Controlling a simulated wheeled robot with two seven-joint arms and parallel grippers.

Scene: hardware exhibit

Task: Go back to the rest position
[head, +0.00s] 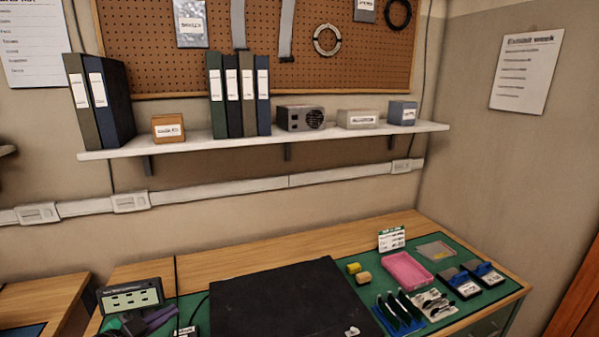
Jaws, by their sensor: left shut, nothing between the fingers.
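My left gripper (160,317) shows only in part at the bottom left of the head view, a dark, purplish shape low over the left end of the bench. It is shut and empty, beside a black device with a pale green display (131,297). The bottom edge of the picture cuts off the rest of it. My right gripper is not in view.
A wooden bench (250,252) with a green mat carries a large black panel (285,300), a pink tray (408,270), two yellowish blocks, and several small tools and dark boxes at right. A wall shelf (300,138) holds binders and boxes below a pegboard (270,50).

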